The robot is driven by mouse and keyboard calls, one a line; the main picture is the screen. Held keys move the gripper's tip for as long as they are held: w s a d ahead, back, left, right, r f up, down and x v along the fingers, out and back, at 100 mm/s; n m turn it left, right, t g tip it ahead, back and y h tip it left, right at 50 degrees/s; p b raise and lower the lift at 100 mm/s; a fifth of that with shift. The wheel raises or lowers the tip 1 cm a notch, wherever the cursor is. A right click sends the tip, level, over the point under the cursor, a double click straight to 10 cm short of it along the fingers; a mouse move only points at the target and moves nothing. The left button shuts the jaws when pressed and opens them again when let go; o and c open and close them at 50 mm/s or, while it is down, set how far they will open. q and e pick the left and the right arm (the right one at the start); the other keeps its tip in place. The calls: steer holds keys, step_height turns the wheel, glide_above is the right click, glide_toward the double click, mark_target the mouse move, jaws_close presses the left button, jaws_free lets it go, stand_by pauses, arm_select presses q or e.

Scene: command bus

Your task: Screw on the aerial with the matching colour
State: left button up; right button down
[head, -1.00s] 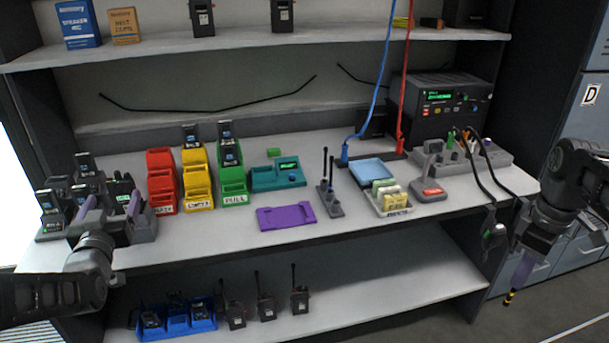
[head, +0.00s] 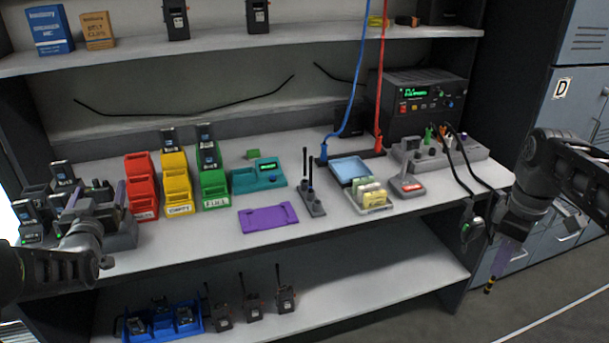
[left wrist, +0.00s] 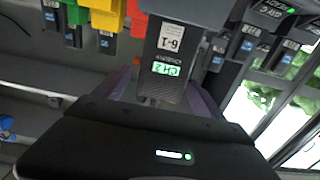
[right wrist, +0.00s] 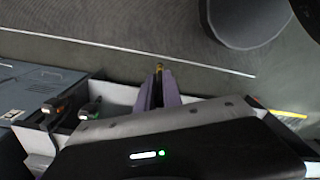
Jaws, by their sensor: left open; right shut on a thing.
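My right gripper (head: 503,256) is shut on a thin dark aerial with a yellow-banded tip (head: 489,286), which points down in front of the bench's right end. The yellowish tip (right wrist: 159,67) also shows between the purple fingers (right wrist: 158,95) in the right wrist view; the rest is hidden. My left gripper (head: 97,203) is open over the grey charger at the bench's left end. In the left wrist view a dark radio with a green CH2 display (left wrist: 167,68) and label 6-1 is between its fingers. An aerial stand (head: 313,205) on the bench holds two upright black aerials, one with a blue base.
Red (head: 141,190), yellow (head: 178,190) and green (head: 213,185) bins stand right of the charger. A purple tray (head: 268,218) lies at the bench front. Black cables (head: 462,175) hang over the right edge. Radios with aerials (head: 252,305) stand on the lower shelf.

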arm_select(q)
steer(key=shift+c, duration=0.4)
jaws_close()
stand_by(0.9)
steer(key=shift+r, duration=0.1)
